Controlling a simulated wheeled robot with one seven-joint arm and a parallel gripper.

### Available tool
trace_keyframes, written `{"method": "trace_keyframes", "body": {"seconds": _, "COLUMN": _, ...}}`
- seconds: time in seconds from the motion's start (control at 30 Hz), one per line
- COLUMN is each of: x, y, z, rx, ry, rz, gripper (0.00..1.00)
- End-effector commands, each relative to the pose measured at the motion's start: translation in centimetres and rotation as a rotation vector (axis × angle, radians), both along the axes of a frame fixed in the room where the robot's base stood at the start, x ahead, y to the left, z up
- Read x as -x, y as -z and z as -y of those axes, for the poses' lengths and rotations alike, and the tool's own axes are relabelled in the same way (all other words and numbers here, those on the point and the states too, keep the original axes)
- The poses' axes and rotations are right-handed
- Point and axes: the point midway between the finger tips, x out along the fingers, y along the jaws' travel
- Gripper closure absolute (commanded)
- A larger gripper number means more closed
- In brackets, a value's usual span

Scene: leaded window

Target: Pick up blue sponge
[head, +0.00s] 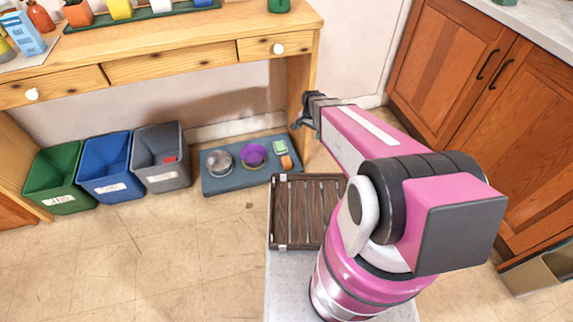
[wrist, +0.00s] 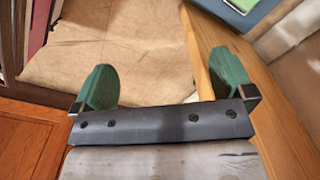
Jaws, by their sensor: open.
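A small blue object (head: 202,3) sits on the long green tray on the wooden desk, cut off by the top edge of the head view. I cannot tell whether it is the blue sponge, and no other clear blue sponge shows. My gripper (head: 297,124) is beside the desk's right leg, below the desktop and apart from the blue object. In the wrist view, my gripper (wrist: 165,85) has its two green fingers spread wide with nothing between them.
The wooden desk (head: 170,64) has drawers. Green (head: 60,178), blue (head: 105,168) and grey (head: 162,157) bins stand below. A blue-grey mat (head: 222,186) holds bowls and small items. Wooden cabinets (head: 450,70) stand right. The floor at front left is clear.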

Motion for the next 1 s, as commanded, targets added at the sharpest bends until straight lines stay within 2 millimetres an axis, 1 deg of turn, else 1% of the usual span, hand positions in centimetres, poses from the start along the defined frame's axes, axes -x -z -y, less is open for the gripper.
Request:
{"method": "trace_keyframes", "body": {"seconds": 0.03, "x": -2.3, "y": 3.6, "z": -1.8, "rx": 0.001, "ry": 0.073, "rz": -0.006, "gripper": 0.00}}
{"method": "trace_keyframes", "body": {"seconds": 0.07, "x": -3.0, "y": 5.3, "z": -2.6, "rx": 0.000, "ry": 0.126, "rz": -0.004, "gripper": 0.00}}
{"method": "trace_keyframes", "body": {"seconds": 0.1, "x": -3.8, "y": 7.5, "z": -3.8, "rx": 0.000, "ry": 0.195, "rz": -0.006, "gripper": 0.00}}
{"method": "trace_keyframes", "body": {"seconds": 0.17, "x": -4.8, "y": 10.7, "z": -5.4, "rx": 0.001, "ry": 0.294, "rz": -0.005, "gripper": 0.00}}
{"method": "trace_keyframes", "body": {"seconds": 0.2, "x": -5.3, "y": 12.7, "z": -6.5, "rx": 0.001, "ry": 0.355, "rz": -0.005, "gripper": 0.00}}
{"method": "trace_keyframes", "body": {"seconds": 0.3, "x": -6.2, "y": 17.0, "z": -8.6, "rx": 0.001, "ry": 0.487, "rz": -0.004, "gripper": 0.00}}
{"method": "trace_keyframes", "body": {"seconds": 0.4, "x": -6.5, "y": 19.8, "z": -10.0, "rx": 0.001, "ry": 0.580, "rz": -0.004, "gripper": 0.00}}
{"method": "trace_keyframes", "body": {"seconds": 0.5, "x": -6.5, "y": 21.3, "z": -10.7, "rx": 0.000, "ry": 0.631, "rz": -0.003, "gripper": 0.00}}
{"method": "trace_keyframes", "body": {"seconds": 0.57, "x": -6.5, "y": 21.8, "z": -10.9, "rx": 0.000, "ry": 0.646, "rz": -0.003, "gripper": 0.00}}
{"method": "trace_keyframes", "body": {"seconds": 0.73, "x": -6.4, "y": 23.3, "z": -10.8, "rx": 0.000, "ry": 0.651, "rz": -0.004, "gripper": 0.00}}
{"method": "trace_keyframes", "body": {"seconds": 0.9, "x": -6.5, "y": 25.9, "z": -10.8, "rx": 0.000, "ry": 0.650, "rz": -0.004, "gripper": 0.00}}
{"method": "trace_keyframes", "body": {"seconds": 1.0, "x": -6.4, "y": 26.9, "z": -10.8, "rx": 0.000, "ry": 0.650, "rz": -0.004, "gripper": 0.00}}
